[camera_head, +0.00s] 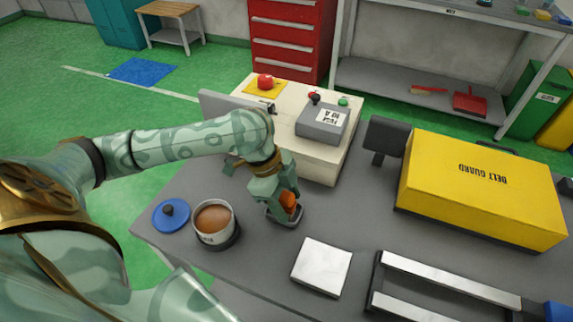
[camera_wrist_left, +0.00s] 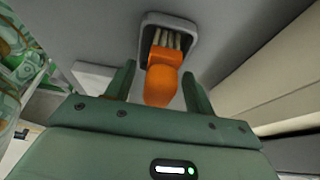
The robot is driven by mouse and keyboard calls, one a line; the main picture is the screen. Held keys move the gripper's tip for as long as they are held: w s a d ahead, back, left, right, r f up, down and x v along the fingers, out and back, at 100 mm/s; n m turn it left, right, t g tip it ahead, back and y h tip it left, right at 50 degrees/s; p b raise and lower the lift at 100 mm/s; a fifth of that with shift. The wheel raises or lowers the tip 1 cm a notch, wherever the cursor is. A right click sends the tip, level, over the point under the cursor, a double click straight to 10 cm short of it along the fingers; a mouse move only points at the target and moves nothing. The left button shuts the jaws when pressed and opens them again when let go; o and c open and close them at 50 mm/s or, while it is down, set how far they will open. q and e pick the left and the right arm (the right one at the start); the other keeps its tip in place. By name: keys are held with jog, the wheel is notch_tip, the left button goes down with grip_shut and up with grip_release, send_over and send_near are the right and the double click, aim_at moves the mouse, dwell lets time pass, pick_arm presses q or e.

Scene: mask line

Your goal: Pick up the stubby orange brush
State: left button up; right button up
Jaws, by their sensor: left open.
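The stubby orange brush (camera_head: 289,200) sits in a small dark tray (camera_head: 285,218) on the grey table, partly hidden by my left gripper (camera_head: 285,205). In the left wrist view the brush's rounded orange handle (camera_wrist_left: 162,85) points toward my palm, and its pale bristles rest in the grey tray (camera_wrist_left: 188,22). The two fingers of my left gripper (camera_wrist_left: 160,88) stand open, one on each side of the handle, with gaps visible. My right gripper is out of view.
A pot of brown liquid (camera_head: 214,221) and a blue lid (camera_head: 171,215) stand left of the tray. A white square block (camera_head: 321,267) lies in front. A yellow case (camera_head: 480,185) and a metal frame (camera_head: 440,285) are at right. A cream cabinet (camera_head: 325,165) stands behind.

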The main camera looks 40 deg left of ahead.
aim_at(289, 195)
pick_arm(q)
jog(key=shift+s, duration=0.1)
jog(key=shift+c, duration=0.3)
jog(key=c, duration=1)
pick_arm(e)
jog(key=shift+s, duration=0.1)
pick_arm(q)
jog(key=shift+r+p, duration=0.35)
notch_tip(289, 195, up, 3)
jog(key=shift+f+p, duration=0.1)
jog(key=shift+p, duration=0.85)
jog(key=s+d+r+p, duration=0.2)
jog(key=s+r+p, duration=0.5)
jog(key=s, duration=0.7)
notch_tip(289, 195, up, 2)
jog(key=shift+r, duration=0.2)
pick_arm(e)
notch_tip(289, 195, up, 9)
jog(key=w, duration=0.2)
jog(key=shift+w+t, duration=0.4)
pick_arm(q)
jog(key=shift+w, duration=0.1)
